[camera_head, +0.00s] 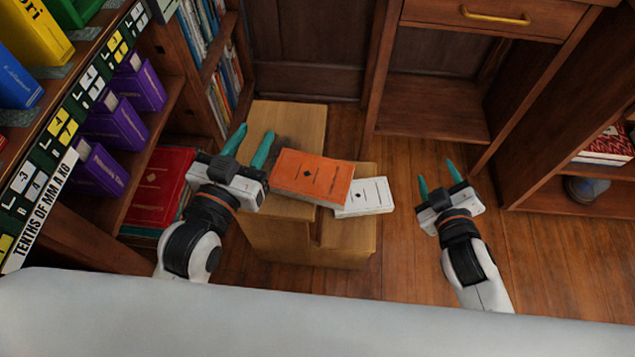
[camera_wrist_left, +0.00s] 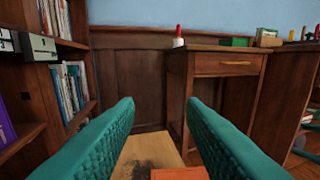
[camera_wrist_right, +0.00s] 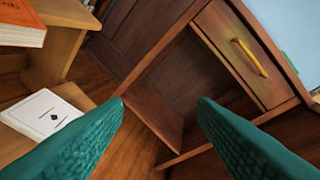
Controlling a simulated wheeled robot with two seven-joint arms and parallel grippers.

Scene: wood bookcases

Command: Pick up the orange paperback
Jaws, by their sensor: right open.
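The orange paperback (camera_head: 312,177) lies on the top of a light wooden step stool (camera_head: 302,116), its right end reaching out over the lower step. It also shows at the bottom edge of the left wrist view (camera_wrist_left: 180,173) and at the top left of the right wrist view (camera_wrist_right: 22,22). My left gripper (camera_head: 248,146) is open and empty, just left of the paperback in the head view. My right gripper (camera_head: 440,180) is open and empty over the floor, well to the right of the stool.
A white book (camera_head: 366,197) lies on the stool's lower step, beside the orange one. A bookcase with purple books (camera_head: 116,128) and large red books (camera_head: 158,186) stands close on the left. A desk with a drawer (camera_head: 490,18) stands behind. Floor is clear around my right gripper.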

